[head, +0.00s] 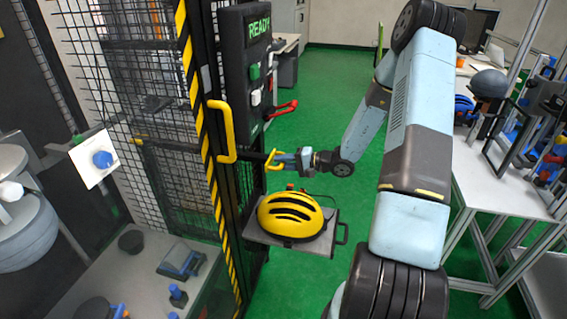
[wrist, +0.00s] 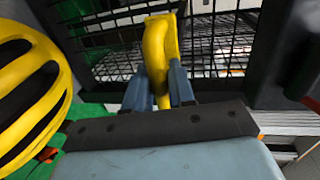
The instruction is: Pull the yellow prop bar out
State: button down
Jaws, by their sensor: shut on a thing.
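The yellow prop bar (head: 272,159) shows as a short yellow loop beside the cage door post in the head view. It stands upright between my fingers in the wrist view (wrist: 157,55). My gripper (head: 283,161) is shut on it, with a blue finger on each side of the yellow part in the wrist view (wrist: 160,88). A dark rod runs from the yellow loop to the post. The lower end of the yellow part is hidden between my fingers.
A yellow helmet (head: 292,215) sits on a small grey shelf (head: 335,232) just below my gripper. A yellow door handle (head: 226,130) and a control box (head: 243,60) reading READY, with a red lever (head: 284,108), are close by. Green floor is open behind.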

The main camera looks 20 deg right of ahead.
jog(key=c, duration=1.2)
grip_release()
jog(key=shift+s+d+f, duration=0.15)
jog(key=shift+d+f, duration=0.15)
jog(key=shift+d, duration=0.05)
jog(key=shift+o, duration=0.5)
jog(key=shift+a+r, duration=0.1)
jog(key=shift+r, duration=0.05)
jog(key=v, duration=1.3)
jog(key=shift+s+d+r, duration=0.15)
jog(key=shift+d, duration=0.15)
